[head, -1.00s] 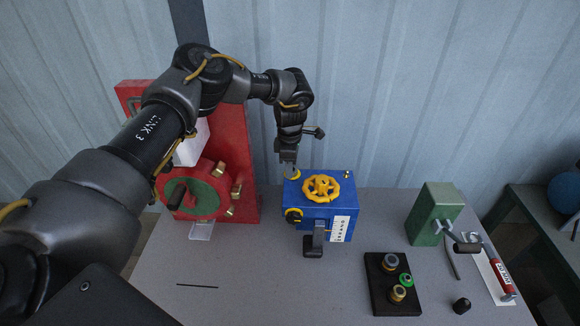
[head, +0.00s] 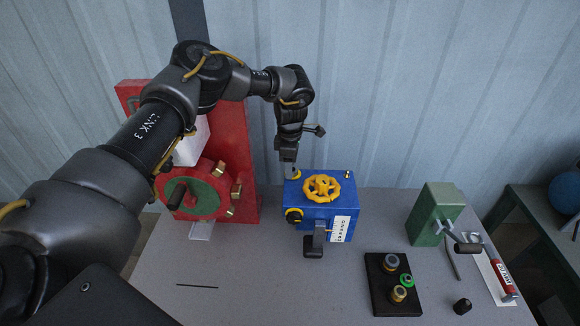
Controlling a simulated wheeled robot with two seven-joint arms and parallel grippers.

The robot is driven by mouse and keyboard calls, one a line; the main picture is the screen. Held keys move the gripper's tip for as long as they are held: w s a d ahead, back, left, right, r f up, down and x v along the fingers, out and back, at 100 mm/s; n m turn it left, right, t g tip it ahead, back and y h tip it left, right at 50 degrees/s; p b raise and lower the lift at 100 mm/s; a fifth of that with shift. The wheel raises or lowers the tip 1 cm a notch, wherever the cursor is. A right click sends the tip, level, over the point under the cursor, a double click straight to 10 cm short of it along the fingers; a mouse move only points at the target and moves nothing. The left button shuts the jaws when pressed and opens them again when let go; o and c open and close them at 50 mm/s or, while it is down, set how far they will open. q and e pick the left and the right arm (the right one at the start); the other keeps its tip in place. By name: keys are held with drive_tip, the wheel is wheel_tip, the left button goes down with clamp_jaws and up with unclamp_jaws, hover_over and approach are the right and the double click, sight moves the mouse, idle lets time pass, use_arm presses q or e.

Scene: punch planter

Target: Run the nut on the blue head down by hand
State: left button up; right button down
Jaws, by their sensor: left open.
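The blue head (head: 316,218) is a blue box in the middle of the table, with a yellow handwheel (head: 322,188) on top. My left gripper (head: 290,172) points down at the back left corner of the blue head, by a small yellow piece (head: 296,175). The gripper is open; whether it touches the piece I cannot tell. The nut is too small to pick out surely. My right gripper is not in view.
A red machine (head: 240,150) with a green-faced wheel stands on the left. A black tray (head: 378,290) with several rings lies front right, near a green block (head: 434,212) with a crank and a red tool (head: 502,276). A thin black rod (head: 197,286) lies front left.

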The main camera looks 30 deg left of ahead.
use_arm(q)
wheel_tip(320, 180, up, 10)
drive_tip(key=b, duration=0.2)
drive_tip(key=shift+b, duration=0.4)
drive_tip(key=shift+r, duration=0.1)
wheel_tip(320, 180, up, 11)
drive_tip(key=shift+p, duration=0.4)
idle(0.5)
